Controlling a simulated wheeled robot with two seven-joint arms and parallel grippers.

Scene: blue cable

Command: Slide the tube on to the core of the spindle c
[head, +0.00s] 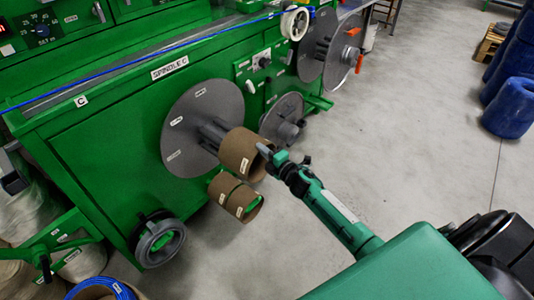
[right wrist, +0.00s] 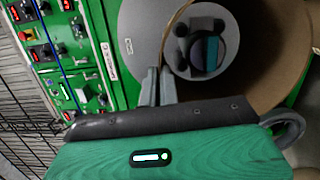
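Spindle C shows in the head view as a large grey disc (head: 190,135) on the green machine, with a grey core (head: 213,131) pointing out. A brown cardboard tube (head: 240,152) is at the core's outer end, roughly in line with it. Whether the core's tip is inside the tube is hard to tell. My right gripper (head: 265,151) is at the tube's near rim. In the right wrist view, its fingers (right wrist: 158,86) pinch the tube wall (right wrist: 265,45), and the core's round end (right wrist: 206,48) shows through the tube's opening. My left gripper is not in view.
A smaller grey reel (head: 284,122) is to the right of spindle C. A grey wheel (head: 160,240) is at the machine's foot. A blue cable (head: 130,62) runs along the top.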

